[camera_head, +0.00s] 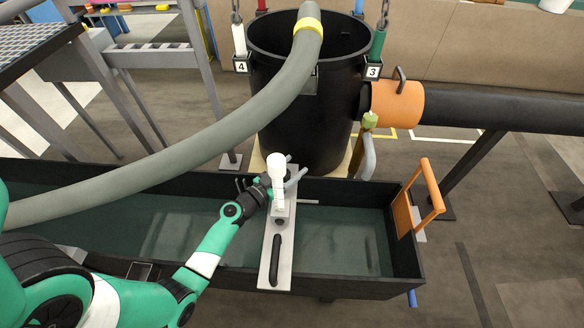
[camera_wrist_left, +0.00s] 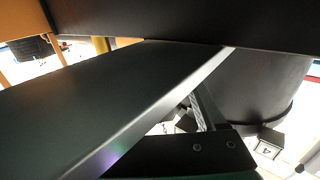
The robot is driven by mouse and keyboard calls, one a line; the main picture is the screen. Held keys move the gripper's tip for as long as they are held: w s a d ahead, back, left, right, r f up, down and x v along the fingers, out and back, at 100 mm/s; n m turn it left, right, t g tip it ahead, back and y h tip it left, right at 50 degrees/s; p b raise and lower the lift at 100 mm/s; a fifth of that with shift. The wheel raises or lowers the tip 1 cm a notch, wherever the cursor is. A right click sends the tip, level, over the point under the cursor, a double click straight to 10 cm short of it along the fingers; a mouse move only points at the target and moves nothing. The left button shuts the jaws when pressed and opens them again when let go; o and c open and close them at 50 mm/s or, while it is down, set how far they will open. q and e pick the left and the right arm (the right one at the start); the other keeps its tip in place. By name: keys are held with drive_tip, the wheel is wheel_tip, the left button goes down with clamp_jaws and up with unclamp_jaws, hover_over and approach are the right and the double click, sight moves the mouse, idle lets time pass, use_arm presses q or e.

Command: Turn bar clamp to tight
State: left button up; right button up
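A pale grey bar (camera_head: 268,262) lies across the long dark flume (camera_head: 180,255), with a black elongated grip on its near half. A white, knob-topped upright piece (camera_head: 277,170) stands at its far end, with a small grey block below it. I cannot tell which of these parts is the clamp's turning handle. My left gripper (camera_head: 271,186) is at the far end of the bar, close beside the white piece. Its fingers are small and partly hidden, so contact and opening are unclear. The left wrist view shows mostly large dark surfaces at close range. My right gripper is not in view.
A black barrel (camera_head: 300,120) stands behind the flume, with a grey hose (camera_head: 180,165) arching from it over the flume's left part. An orange gate (camera_head: 418,200) rises at the flume's right end. A tag marked 4 (camera_head: 241,66) hangs at the barrel; it also shows in the wrist view (camera_wrist_left: 266,151).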

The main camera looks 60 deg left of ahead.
sight(288, 177)
use_arm(q)
wheel_tip(288, 177, up, 3)
drive_tip(key=p, duration=0.2)
drive_tip(key=shift+r+p, duration=0.15)
drive_tip(key=shift+p, duration=0.25)
drive_tip(key=s+d+r+p, duration=0.1)
drive_tip(key=r, duration=0.1)
drive_tip(key=s+d+r+p, duration=0.1)
drive_tip(key=p, duration=0.1)
drive_tip(key=d+r+p, duration=0.1)
drive_tip(key=r, duration=0.1)
drive_tip(key=shift+s+r+p, duration=0.3)
drive_tip(key=shift+s, duration=0.1)
drive_tip(key=s+d+r+p, duration=0.2)
drive_tip(key=s+d+r, duration=0.2)
drive_tip(key=s+d, duration=0.2)
drive_tip(key=shift+s+d, duration=0.35)
drive_tip(key=shift+d, duration=0.35)
